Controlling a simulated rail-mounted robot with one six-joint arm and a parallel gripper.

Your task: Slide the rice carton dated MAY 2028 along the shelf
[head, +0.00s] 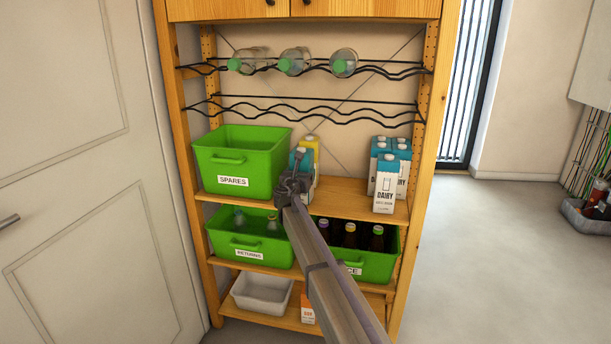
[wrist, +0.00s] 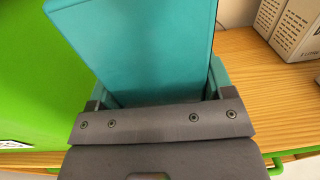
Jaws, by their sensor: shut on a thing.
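My gripper (head: 294,184) reaches the middle shelf and is shut on a teal carton (head: 301,155). In the wrist view the carton's plain teal side (wrist: 140,50) stands between the two fingers of my gripper (wrist: 158,88). No name or date shows on it, so I cannot tell whether it is the rice carton. A yellow-topped carton (head: 313,147) stands right behind it, partly hidden. Several teal-topped cartons marked DAIRY (head: 386,185) stand at the shelf's right end; their dates are too small to read.
A green SPARES bin (head: 239,160) stands close left of the held carton. Bare wooden shelf (head: 343,195) lies between it and the DAIRY cartons. Bottles (head: 294,62) lie on the wire rack above. Green bins, one marked RETURNS (head: 249,254), stand below.

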